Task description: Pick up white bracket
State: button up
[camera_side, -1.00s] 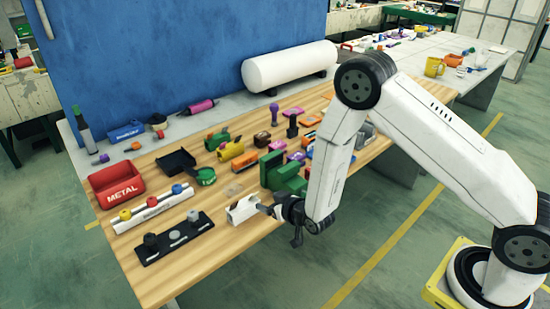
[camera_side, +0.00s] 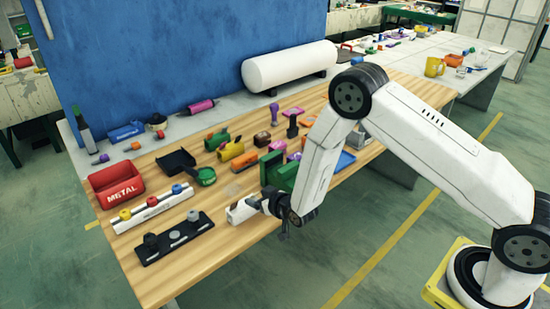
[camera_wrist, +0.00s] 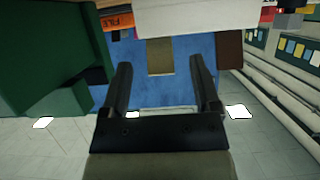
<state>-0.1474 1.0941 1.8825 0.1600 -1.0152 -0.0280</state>
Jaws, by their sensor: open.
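The white bracket (camera_side: 240,211) is a small pale block near the front edge of the wooden table, between the black rack and the green block. My gripper (camera_side: 259,205) is just right of it, low over the table, its jaws partly hidden by the wrist. In the wrist view my gripper (camera_wrist: 160,68) is open, with nothing between its fingers. A white block, which looks like the white bracket (camera_wrist: 185,18), fills the top of that view beyond the fingertips. I cannot tell whether the fingers touch it.
A green block (camera_side: 280,172) stands close behind my gripper; it looms at the left in the wrist view (camera_wrist: 45,75). A black rack (camera_side: 175,238) and a white rail (camera_side: 152,208) lie left, near a red METAL bin (camera_side: 116,184). Bare wood (camera_side: 215,260) shows in front.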

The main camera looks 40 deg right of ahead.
jog(key=shift+x, duration=1.4)
jog(key=shift+c, duration=0.2)
grip_shut()
